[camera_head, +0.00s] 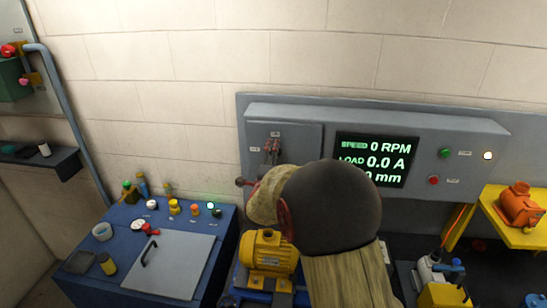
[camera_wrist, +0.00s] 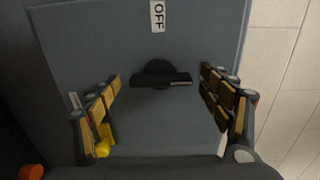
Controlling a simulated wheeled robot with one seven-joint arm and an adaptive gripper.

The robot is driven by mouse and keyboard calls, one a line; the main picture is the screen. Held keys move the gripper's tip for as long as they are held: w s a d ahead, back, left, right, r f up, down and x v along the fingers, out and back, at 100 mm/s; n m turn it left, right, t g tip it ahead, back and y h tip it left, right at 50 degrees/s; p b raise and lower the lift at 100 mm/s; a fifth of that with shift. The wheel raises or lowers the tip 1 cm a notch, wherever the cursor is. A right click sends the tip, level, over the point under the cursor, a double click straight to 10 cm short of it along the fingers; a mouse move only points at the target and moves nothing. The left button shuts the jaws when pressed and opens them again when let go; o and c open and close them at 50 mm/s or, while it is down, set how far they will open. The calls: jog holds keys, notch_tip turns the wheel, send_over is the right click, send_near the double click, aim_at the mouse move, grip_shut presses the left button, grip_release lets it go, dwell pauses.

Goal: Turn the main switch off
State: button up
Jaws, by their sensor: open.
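The main switch (camera_wrist: 160,73) is a black rotary knob with a bar handle on a grey panel door, seen in the wrist view. Its bar lies nearly level, across the direction of the white OFF label (camera_wrist: 157,16) above it. My gripper (camera_wrist: 161,79) is open, with one padded finger on each side of the bar. Visible gaps separate the fingers from the bar; I cannot tell the depth between them. In the head view my arm and wrist cover the gripper and most of the switch area on the grey cabinet (camera_head: 228,109).
The display (camera_head: 375,160) reads 0 RPM and 0.0 A. Green (camera_head: 444,153) and red (camera_head: 433,181) buttons sit right of it. A yellow motor (camera_head: 268,252) stands below my wrist. A blue console (camera_head: 215,273) with several knobs is at left; an orange motor (camera_head: 520,205) is at right.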

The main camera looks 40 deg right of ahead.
jog(key=shift+c, duration=0.2)
jog(key=c, duration=1.1)
jog(key=shift+n+b, duration=0.35)
jog(key=shift+n, duration=0.05)
jog(key=shift+n+b, duration=1.65)
jog(key=shift+n, duration=6.95)
jog(key=o, duration=1.1)
jog(key=shift+o, duration=0.2)
